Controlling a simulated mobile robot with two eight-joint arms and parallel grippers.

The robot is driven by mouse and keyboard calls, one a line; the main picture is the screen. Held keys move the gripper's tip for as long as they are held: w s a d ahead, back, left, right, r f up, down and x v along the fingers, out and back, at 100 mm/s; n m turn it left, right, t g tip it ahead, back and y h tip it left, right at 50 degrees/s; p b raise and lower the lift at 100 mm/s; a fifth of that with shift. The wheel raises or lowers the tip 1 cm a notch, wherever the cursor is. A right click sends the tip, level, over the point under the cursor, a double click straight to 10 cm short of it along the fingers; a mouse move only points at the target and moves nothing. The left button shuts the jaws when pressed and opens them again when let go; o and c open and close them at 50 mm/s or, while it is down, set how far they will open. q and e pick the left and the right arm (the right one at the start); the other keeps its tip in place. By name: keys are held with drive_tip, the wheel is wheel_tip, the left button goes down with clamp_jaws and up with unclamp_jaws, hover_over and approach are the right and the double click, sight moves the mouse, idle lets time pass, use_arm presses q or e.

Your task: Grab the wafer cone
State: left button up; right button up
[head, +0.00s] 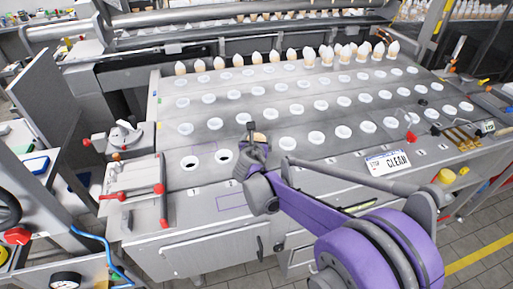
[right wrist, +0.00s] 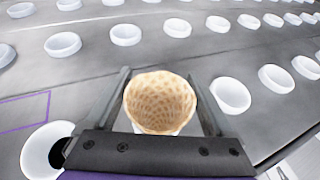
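A tan wafer cone (right wrist: 160,101) with a waffle pattern shows in the right wrist view, its round mouth facing the camera. A bit of white holder shows beneath it. My right gripper (right wrist: 159,72) is around the cone, one finger on each side; the fingers look spread, and contact with the cone is hard to judge. In the head view my right gripper (head: 254,138) is over the front part of the holder plate, and the cone's tan top (head: 260,138) shows just beside it. My left gripper is not in view.
The metal plate (head: 245,113) carries rows of white round holders. Filled cones (head: 345,53) stand in a row at the back. Two dark-centred holders (head: 191,162) lie left of my gripper. A "CLEAN" sign (head: 388,163) and a red-handled fixture (head: 140,193) are near the front.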

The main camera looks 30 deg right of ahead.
drive_tip(key=c, duration=0.5)
drive_tip(key=shift+o, duration=0.2)
